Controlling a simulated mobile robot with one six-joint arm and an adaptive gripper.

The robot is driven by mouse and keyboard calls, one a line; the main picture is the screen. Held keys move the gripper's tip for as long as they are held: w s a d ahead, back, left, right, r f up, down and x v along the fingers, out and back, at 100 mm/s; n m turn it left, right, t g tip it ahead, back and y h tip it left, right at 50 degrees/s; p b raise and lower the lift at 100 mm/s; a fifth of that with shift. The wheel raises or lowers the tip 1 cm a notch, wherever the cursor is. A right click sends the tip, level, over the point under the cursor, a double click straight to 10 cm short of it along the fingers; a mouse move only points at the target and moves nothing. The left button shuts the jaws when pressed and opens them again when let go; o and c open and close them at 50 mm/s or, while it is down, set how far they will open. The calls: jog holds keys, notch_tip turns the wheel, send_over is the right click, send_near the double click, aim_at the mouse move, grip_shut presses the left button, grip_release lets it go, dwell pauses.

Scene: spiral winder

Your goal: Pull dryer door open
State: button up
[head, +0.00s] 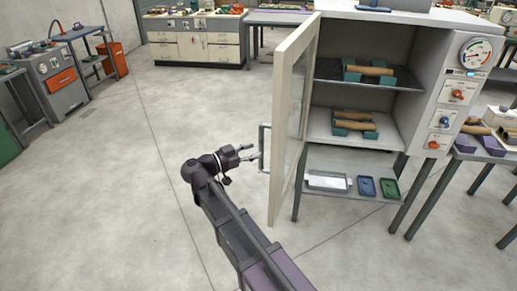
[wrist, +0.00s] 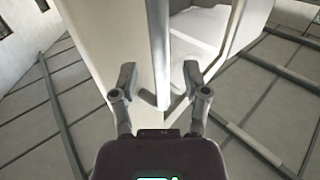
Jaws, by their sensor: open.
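The dryer (head: 365,25) is a pale cabinet on legs. Its door (head: 285,135), a pale frame with a glass pane, stands swung wide open at the cabinet's left side, so the shelves inside show. A grey bar handle (head: 263,148) is on the door's outer face. My gripper (head: 249,153) is open and empty just left of the handle, fingers pointing towards it. In the wrist view the handle (wrist: 158,50) runs down between the open fingers (wrist: 160,78), with a gap on each side. I cannot tell whether a finger touches it.
Wooden rolls in teal holders (head: 368,70) lie on the dryer shelves. A lower shelf (head: 325,163) holds a tray and small blue and green dishes. A table with rolls (head: 485,150) stands at right. The floor (head: 110,190) left of the door is clear.

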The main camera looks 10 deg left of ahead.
jog(key=v, duration=0.8)
jog(key=shift+s+a, duration=0.25)
jog(key=shift+s, duration=0.05)
jog(key=shift+a, duration=0.1)
